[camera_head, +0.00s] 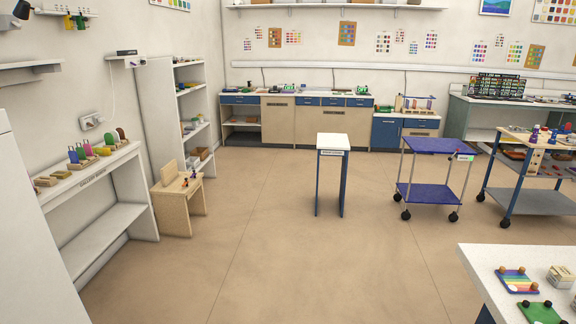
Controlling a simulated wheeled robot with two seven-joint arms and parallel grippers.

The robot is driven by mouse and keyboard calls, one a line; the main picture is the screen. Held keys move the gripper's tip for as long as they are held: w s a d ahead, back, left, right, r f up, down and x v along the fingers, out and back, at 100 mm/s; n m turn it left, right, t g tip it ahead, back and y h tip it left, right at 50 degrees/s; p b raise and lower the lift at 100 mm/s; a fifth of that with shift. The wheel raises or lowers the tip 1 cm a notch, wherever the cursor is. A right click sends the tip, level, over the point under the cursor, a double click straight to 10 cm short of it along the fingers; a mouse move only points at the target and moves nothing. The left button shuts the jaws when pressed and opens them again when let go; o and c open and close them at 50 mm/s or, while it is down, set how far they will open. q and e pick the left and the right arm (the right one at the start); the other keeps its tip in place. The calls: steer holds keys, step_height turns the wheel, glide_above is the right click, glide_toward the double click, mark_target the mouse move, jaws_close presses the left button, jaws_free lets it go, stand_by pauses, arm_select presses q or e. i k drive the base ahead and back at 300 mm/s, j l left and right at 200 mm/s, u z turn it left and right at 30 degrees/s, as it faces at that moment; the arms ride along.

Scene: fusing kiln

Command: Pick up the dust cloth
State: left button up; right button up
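I cannot make out a dust cloth in the head view; the small items on the shelves and counters are too small to tell apart. Neither of my grippers is in view.
A narrow white stand (334,142) is mid-floor. A blue cart (428,146) and a wooden-topped cart (530,206) stand right. A white table (490,258) fills the lower right corner. A labelled shelf (100,240) and small wooden table (172,212) line the left. The central floor (270,240) is clear.

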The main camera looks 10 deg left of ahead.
mark_target(59, 174)
steer(key=i+u, duration=0.15)
steer(key=i, duration=0.7)
steer(key=i+l+u, duration=0.15)
steer(key=i, duration=0.65)
steer(key=i+j+u, duration=0.15)
steer(key=i+u, duration=0.2)
steer(key=i, duration=0.25)
steer(key=i+u, duration=0.35)
steer(key=i, duration=0.25)
steer(key=i+l+u, duration=0.2)
steer(key=i+u, duration=0.15)
steer(key=i, duration=0.2)
steer(key=i+u, duration=0.35)
steer(key=i, duration=0.15)
steer(key=i+l+u, duration=0.1)
steer(key=i+u, duration=0.25)
steer(key=i+l+u, duration=0.3)
steer(key=i, duration=0.3)
steer(key=i+l+u, duration=0.35)
steer(key=i, duration=0.1)
